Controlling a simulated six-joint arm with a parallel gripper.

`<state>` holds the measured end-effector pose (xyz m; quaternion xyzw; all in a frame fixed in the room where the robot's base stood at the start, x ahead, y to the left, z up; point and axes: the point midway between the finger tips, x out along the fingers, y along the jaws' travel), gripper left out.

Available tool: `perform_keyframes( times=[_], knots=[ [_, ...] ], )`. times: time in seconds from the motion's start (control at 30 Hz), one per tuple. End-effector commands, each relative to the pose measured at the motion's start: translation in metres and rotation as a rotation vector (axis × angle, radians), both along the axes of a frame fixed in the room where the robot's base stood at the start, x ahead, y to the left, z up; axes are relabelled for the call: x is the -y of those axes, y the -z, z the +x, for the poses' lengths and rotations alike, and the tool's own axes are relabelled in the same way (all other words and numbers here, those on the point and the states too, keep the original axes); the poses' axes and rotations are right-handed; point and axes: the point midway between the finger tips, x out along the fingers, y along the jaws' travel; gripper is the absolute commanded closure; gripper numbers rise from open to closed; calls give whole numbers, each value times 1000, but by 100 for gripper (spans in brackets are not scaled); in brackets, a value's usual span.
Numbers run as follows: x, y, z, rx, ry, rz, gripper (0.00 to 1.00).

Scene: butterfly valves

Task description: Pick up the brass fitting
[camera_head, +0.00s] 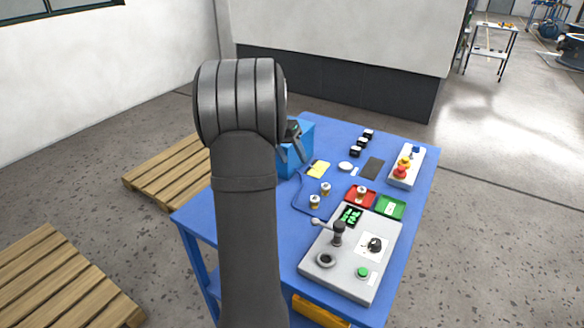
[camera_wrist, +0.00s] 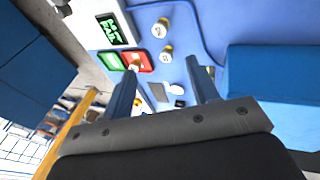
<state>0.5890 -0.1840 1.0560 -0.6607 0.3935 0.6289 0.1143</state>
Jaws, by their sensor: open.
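Three small, pale-topped parts with brass-coloured sides show in the head view. Two stand on the blue table: one brass fitting (camera_head: 326,188) and another fitting (camera_head: 314,201) nearer the front. The third fitting (camera_head: 361,192) is in the red tray (camera_head: 351,199). The wrist view shows the two table fittings, one (camera_wrist: 160,28) and the other (camera_wrist: 166,50), beyond my fingertips, with the red tray (camera_wrist: 146,59) near the left finger. My gripper (camera_wrist: 161,68) is open and empty. In the head view my gripper (camera_head: 292,151) is partly hidden by my arm, beside a blue box.
The blue box (camera_head: 301,158) stands at the table's back left. A green tray (camera_head: 392,208) adjoins the red one. A grey control panel (camera_head: 350,270) with a lever fills the front right. A button box (camera_head: 405,168) and black-topped items (camera_head: 362,144) are behind. A thin cable curves near the fittings.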

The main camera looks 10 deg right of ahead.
Motion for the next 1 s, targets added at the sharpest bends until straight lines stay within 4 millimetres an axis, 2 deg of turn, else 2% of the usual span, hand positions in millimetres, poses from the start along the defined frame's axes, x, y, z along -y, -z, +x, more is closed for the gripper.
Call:
perform_keyframes(
  times=[0.2,0.43,0.6,0.77,1.0],
  knots=[
    [3,-1,-3,18,10,11,46],
    [28,-11,-33,214,122,119,46],
    [37,-13,-44,310,178,162,46],
    [43,10,-41,316,183,167,46],
    [54,62,-34,315,183,167,46]
  ],
)
